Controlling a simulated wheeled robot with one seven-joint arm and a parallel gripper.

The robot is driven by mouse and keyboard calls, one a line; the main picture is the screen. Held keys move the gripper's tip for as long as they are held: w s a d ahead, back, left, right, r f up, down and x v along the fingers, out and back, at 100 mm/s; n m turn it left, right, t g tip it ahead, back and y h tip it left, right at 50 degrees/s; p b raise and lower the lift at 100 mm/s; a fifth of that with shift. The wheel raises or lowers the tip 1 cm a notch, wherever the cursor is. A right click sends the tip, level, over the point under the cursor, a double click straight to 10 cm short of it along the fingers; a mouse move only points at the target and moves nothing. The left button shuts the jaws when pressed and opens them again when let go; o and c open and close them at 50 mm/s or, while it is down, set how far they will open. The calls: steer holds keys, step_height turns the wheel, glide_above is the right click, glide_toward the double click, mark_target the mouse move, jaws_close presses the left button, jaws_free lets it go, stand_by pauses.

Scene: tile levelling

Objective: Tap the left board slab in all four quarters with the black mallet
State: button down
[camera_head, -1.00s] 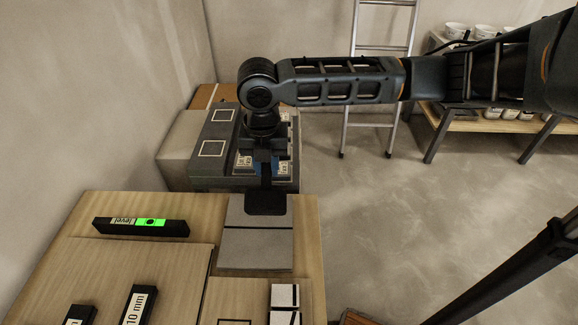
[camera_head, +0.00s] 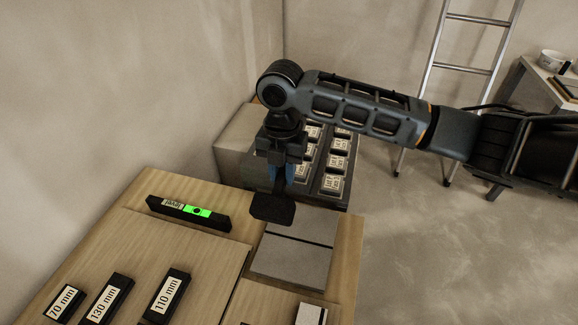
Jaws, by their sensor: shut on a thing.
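The black mallet (camera_head: 272,208) hangs head down from my gripper (camera_head: 280,174), which is shut on it. Two grey slabs lie on the wooden table with a dark seam between them: a near slab (camera_head: 290,262) and a far slab (camera_head: 312,229). The mallet head is over the left edge of the far slab and hides part of it. I cannot tell whether the head touches the slab. Which slab is the left board slab is not clear from this view.
A black level (camera_head: 188,213) with a green display lies left of the slabs. Labelled black blocks, 70 mm (camera_head: 64,303), 130 mm (camera_head: 106,299) and 110 mm (camera_head: 167,295), lie on the wooden board. A dark tray of labelled pieces (camera_head: 337,183) stands behind. Clear floor lies right.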

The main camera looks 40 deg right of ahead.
step_height(320, 180, down, 7)
steer(key=shift+f+b, duration=0.1)
steer(key=shift+b, duration=0.95)
step_height(320, 180, up, 3)
steer(key=shift+f+p, duration=0.1)
steer(key=shift+p, duration=1.05)
steer(key=shift+r, duration=0.95)
steer(key=shift+f, duration=0.1)
step_height(320, 180, down, 5)
steer(key=b, duration=0.3)
steer(key=shift+r+p, duration=1.45)
steer(key=shift+r, duration=1.2)
